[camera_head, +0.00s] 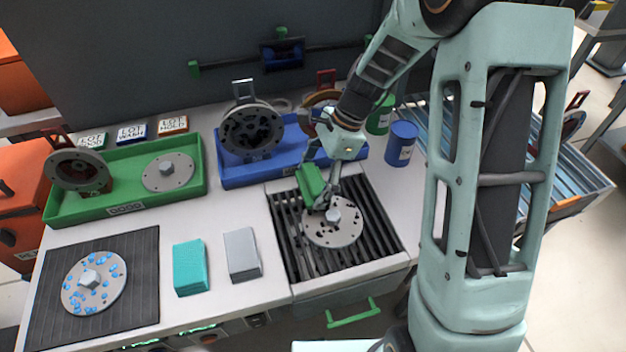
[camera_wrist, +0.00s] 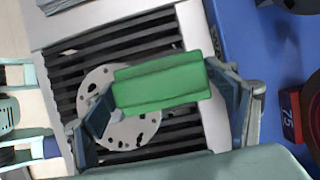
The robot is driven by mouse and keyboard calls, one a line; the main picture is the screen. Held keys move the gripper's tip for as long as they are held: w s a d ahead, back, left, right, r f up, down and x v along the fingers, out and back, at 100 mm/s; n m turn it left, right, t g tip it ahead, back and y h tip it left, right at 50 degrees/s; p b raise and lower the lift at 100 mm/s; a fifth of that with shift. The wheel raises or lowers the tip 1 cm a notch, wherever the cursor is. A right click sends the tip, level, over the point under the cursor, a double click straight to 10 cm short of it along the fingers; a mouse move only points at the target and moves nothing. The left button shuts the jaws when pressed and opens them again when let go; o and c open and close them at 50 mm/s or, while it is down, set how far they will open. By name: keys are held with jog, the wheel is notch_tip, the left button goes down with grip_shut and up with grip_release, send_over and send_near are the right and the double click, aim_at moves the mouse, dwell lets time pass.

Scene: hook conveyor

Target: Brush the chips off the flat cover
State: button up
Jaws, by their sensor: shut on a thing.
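The flat cover (camera_head: 347,236) is a light grey disc with a raised hub, lying on a dark slatted grate. Dark specks, chips or holes, dot its face. In the wrist view the cover (camera_wrist: 146,134) is partly hidden. My gripper (camera_head: 322,172) is shut on a green brush (camera_head: 310,183), over the cover's back left edge. In the wrist view the green brush (camera_wrist: 160,85) lies across between the two fingers of my gripper (camera_wrist: 165,95). I cannot tell whether the brush touches the cover.
The grate (camera_head: 290,235) is set in the white bench. A grey block (camera_head: 242,254) and a teal block (camera_head: 189,267) stand to its left. A disc with blue spots (camera_head: 77,298) lies on a dark mat. Behind are a green tray (camera_head: 140,205), a blue tray (camera_head: 230,177) and a blue can (camera_head: 401,145).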

jog(key=shift+d, duration=0.1)
jog(key=shift+w+d+r, duration=0.1)
jog(key=shift+w+d, duration=0.2)
jog(key=shift+d, duration=0.5)
jog(key=shift+w+d+p, duration=0.15)
jog(key=shift+d+p, duration=0.05)
jog(key=shift+d, duration=0.4)
jog(key=shift+w+d+p, duration=0.15)
jog(key=shift+d, duration=0.45)
jog(key=shift+s+a+p, duration=0.1)
jog(key=shift+s+a, duration=0.1)
jog(key=shift+a, duration=0.5)
jog(key=shift+s+a+p, duration=0.1)
jog(key=shift+s+a, duration=0.15)
jog(key=shift+a, duration=0.45)
jog(key=shift+s+a+p, duration=0.1)
jog(key=shift+s+a, duration=0.1)
jog(key=shift+a, duration=0.5)
jog(key=shift+w+d+p, duration=0.1)
jog(key=shift+w+d, duration=0.1)
jog(key=shift+d, duration=0.5)
jog(key=shift+w+d+p, duration=0.1)
jog(key=shift+w+d, duration=0.15)
jog(key=shift+d, duration=0.5)
jog(key=shift+w+d+p, duration=0.1)
jog(key=shift+w+d, duration=0.1)
jog(key=shift+d, duration=0.5)
notch_tip(320, 180, up, 6)
jog(key=p, duration=0.5)
